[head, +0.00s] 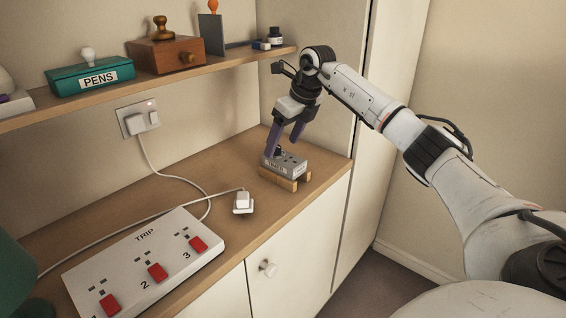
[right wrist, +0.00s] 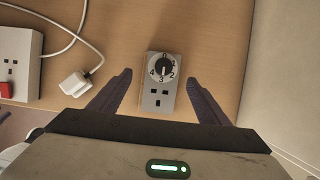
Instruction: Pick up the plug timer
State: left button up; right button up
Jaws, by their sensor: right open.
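The plug timer (head: 291,164) is a grey box with socket holes and a dark dial, resting on a small wooden stand (head: 283,183) near the right end of the wooden counter. In the right wrist view the plug timer (right wrist: 159,100) shows its round dial, numbered 0 to 4, at the far end, with socket slots nearer. My right gripper (head: 283,148) points down above the timer. Its two purple fingers are open, and in the wrist view the gripper (right wrist: 160,76) has one finger on each side of the timer with visible gaps.
A white TRIP power strip (head: 130,262) with red switches lies at the front left. A white plug (head: 243,202) with a cable lies left of the timer. A wall socket (head: 138,119) is behind. A shelf (head: 180,82) with a PENS box (head: 92,77) hangs above. A cabinet wall stands right.

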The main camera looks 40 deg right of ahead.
aim_at(280, 150)
jog(key=x, duration=0.5)
jog(key=shift+d+p, duration=0.25)
jog(key=shift+p, duration=0.15)
jog(key=c, duration=1.3)
